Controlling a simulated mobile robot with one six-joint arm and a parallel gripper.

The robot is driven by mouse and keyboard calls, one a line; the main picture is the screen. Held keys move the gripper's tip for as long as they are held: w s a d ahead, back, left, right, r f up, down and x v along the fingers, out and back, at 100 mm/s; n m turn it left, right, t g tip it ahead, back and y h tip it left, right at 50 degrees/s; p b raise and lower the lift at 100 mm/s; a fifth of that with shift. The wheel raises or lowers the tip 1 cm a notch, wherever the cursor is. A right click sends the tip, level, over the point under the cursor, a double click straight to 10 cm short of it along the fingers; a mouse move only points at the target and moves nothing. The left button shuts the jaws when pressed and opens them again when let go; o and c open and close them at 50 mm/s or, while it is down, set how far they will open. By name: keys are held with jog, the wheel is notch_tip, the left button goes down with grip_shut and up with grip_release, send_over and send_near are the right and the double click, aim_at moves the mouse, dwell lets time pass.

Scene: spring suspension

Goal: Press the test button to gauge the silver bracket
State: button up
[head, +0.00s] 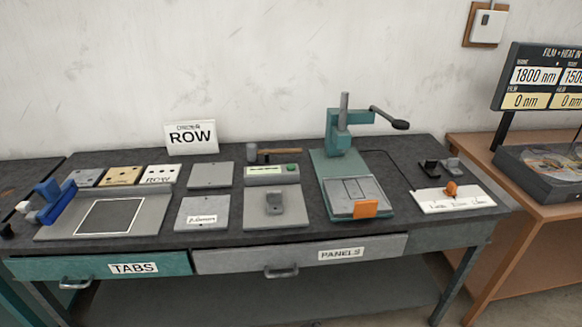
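Another small grey bracket-like piece (452,165) lies at the right of the table beside a black one (428,168). I cannot read the display.
A teal press (337,143) with a black-knobbed lever stands right of the gauge. A white board (440,204) with an orange piece (451,189) is further right. Drawers labelled TABS (110,265) and PANELS (310,258) are shut.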

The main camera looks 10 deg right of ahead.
grip_shut()
dwell(1.4)
